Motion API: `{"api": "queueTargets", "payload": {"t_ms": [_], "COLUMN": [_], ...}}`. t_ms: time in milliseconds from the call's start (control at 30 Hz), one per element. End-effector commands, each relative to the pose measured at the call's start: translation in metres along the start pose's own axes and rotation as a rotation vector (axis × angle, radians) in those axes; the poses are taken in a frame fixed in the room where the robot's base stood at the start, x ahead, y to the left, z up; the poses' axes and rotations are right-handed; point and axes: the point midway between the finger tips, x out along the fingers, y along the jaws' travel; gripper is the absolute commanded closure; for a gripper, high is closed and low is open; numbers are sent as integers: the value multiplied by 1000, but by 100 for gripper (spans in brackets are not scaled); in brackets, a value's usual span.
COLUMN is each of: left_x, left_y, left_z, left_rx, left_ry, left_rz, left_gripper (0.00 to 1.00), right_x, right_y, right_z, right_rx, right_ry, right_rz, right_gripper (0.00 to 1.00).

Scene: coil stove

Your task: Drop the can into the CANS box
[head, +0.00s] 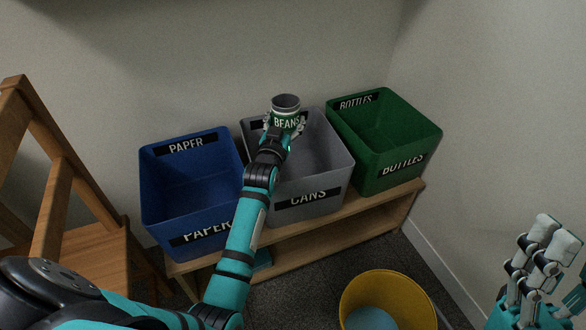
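The can (286,121) is a small open-topped tin with a green label reading BEANS. My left gripper (284,125) is closed around it and holds it upright, in line with the grey CANS box (334,167). The can covers part of that box's back label. I cannot tell its exact height above the box. The CANS box stands between the blue PAPER box (189,188) and the green BOTTLES box (393,138). My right gripper (550,240) is at the lower right with fingers extended, open and empty, away from the boxes.
The boxes stand on a low wooden shelf bench (330,231) against the wall. A yellow bucket (396,294) with something light blue inside is on the floor in front. A wooden chair (60,215) stands at the left. Walls close off the back and right.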

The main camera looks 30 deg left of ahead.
Motion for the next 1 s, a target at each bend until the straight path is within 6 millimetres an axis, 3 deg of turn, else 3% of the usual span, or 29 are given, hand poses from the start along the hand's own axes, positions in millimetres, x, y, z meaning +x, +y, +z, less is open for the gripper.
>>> {"api": "queueTargets", "payload": {"t_ms": [167,200,433,767,1000], "left_x": [0,0,0,0,0], "left_y": [0,0,0,0,0], "left_z": [-1,-1,0,-4,-45], "left_rx": [0,0,0,0,-1], "left_ry": [1,1,1,1,8], "left_rz": [0,0,0,0,0], "left_gripper": [68,35,6,6,6], "right_x": [0,0,0,0,0], "right_y": [0,0,0,0,0], "right_z": [0,0,0,1,1], "right_rx": [0,0,0,1,1], "right_ry": [1,1,0,-4,-3], "right_rz": [0,0,0,1,1], "right_gripper": [60,60,60,60,60]}}
